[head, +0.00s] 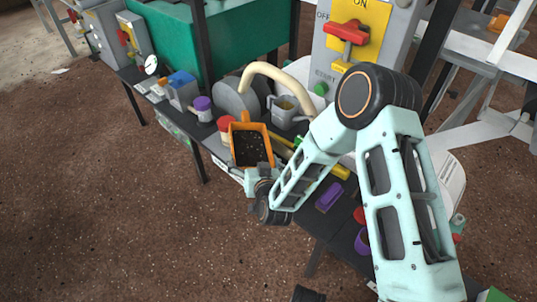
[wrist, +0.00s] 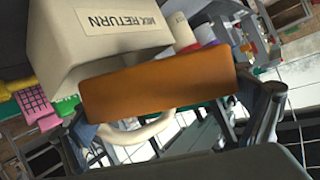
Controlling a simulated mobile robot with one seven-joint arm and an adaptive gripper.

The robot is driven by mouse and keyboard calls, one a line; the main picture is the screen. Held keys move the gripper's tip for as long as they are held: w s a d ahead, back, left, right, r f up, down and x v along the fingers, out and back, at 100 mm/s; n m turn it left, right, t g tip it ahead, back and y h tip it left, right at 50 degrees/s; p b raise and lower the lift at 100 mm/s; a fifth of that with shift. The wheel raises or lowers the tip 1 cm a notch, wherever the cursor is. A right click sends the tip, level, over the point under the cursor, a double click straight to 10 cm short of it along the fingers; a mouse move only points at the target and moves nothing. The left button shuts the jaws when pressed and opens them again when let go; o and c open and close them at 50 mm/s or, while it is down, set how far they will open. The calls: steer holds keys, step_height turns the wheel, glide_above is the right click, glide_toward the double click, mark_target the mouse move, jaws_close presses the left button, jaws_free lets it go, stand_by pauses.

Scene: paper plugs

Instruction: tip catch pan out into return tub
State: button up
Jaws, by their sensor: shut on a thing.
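The catch pan (head: 268,133) is orange and holds dark granular material, seen through its open top in the head view. My gripper (head: 263,172) is shut on the near end of the pan and holds it up over the bench side. In the wrist view, the orange pan wall (wrist: 160,85) spans between my two fingers (wrist: 175,112). The return tub (wrist: 105,35) is cream, bears a "MIX RETURN" label, and shows just beyond the pan in the wrist view. I cannot make out the tub in the head view, nor whether pan and tub touch.
A cream hose (head: 282,72), a grey jug (head: 287,110) and a purple-lidded jar (head: 203,108) stand around the pan on the crowded bench. A teal bin (head: 235,40) and a switch box with a red handle (head: 349,32) stand behind. Open floor lies to the left.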

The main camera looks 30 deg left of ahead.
steer(key=shift+s+a+f+n+h, duration=0.1)
steer(key=shift+a+f+n+h, duration=0.05)
steer(key=shift+f+n+h, duration=0.3)
steer(key=shift+d+f+n+t, duration=0.2)
steer(key=shift+n+t, duration=0.1)
steer(key=shift+n, duration=0.05)
steer(key=shift+r, duration=0.15)
steer(key=shift+r+p, duration=1.15)
steer(key=shift+r, duration=0.75)
